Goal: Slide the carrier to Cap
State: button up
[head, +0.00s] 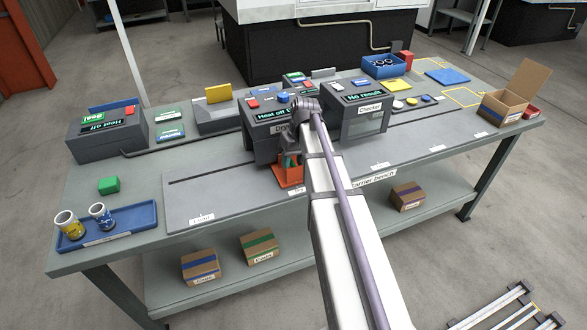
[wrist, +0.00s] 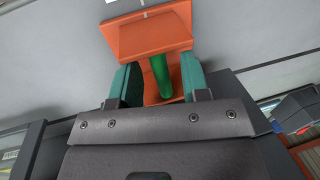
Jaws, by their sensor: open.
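The orange carrier (head: 291,180) sits on the grey bench track in front of the "Heat off" machine, near a small white label. In the wrist view the carrier (wrist: 150,36) fills the top middle, and its upright green post (wrist: 160,78) stands between my teal fingers. My gripper (wrist: 161,72) is open, with one finger on each side of the post and a visible gap on each side. In the head view my arm hides part of the carrier and the fingers. The station labels further right along the bench front are too small to read surely.
The "Heat off" machine (head: 265,125) and the "No result" checker (head: 362,108) overhang the bench behind and right of the carrier. A blue tray (head: 135,222) with two cups lies at the left. An open cardboard box (head: 503,106) stands at the right end.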

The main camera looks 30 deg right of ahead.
jog(key=shift+r, duration=0.15)
grip_shut()
jog(key=shift+d, duration=0.15)
dwell(0.4)
